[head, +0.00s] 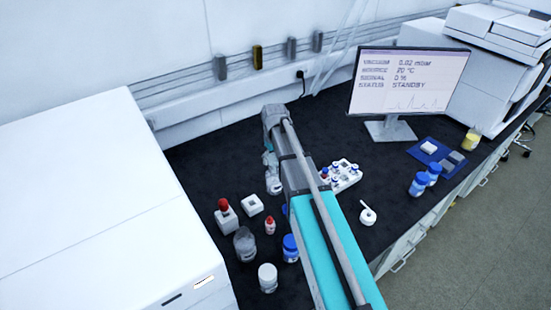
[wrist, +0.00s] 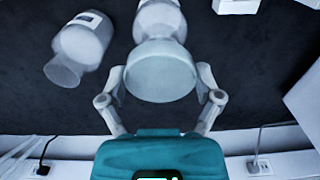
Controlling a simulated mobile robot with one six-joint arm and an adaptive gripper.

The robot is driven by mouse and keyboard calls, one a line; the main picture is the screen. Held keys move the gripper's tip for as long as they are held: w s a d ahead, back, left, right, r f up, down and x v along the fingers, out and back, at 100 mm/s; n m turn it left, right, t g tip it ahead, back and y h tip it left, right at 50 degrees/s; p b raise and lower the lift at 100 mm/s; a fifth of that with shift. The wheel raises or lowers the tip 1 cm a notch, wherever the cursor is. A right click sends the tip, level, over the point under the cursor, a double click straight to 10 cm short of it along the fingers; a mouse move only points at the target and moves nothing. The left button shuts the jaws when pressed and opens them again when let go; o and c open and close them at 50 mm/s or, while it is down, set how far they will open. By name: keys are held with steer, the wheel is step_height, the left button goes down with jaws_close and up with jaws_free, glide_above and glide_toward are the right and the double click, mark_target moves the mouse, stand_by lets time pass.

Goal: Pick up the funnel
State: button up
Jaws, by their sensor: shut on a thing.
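The funnel (wrist: 160,72) is pale and translucent, with its wide mouth towards the wrist camera. It narrows away from the camera towards a clear bottle (wrist: 160,22) with a white label. Whether its stem is inside the bottle's neck is hidden. My gripper (wrist: 161,76) has one finger on each side of the funnel's wide part and is shut on it. In the head view my gripper (head: 271,160) is low over the black bench, and the funnel is hard to make out there.
A second clear bottle (wrist: 80,42) stands close beside the held funnel. Red-capped bottles, a blue-capped jar (head: 290,249) and a white-lidded jar (head: 268,278) stand in front. A white vial rack (head: 345,176) is right of my arm. The monitor (head: 408,82) stands behind.

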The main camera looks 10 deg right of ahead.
steer(key=shift+r+p, duration=1.25)
steer(key=shift+r, duration=0.15)
steer(key=s+a+r+p, duration=0.1)
steer(key=s+r+p, duration=0.8)
steer(key=s, duration=0.5)
steer(key=shift+r+p, duration=0.4)
steer(key=shift+p, duration=0.05)
steer(key=shift+a, duration=0.1)
step_height(320, 180, down, 2)
steer(key=shift+s+f+b, duration=0.1)
steer(key=shift+b, duration=0.95)
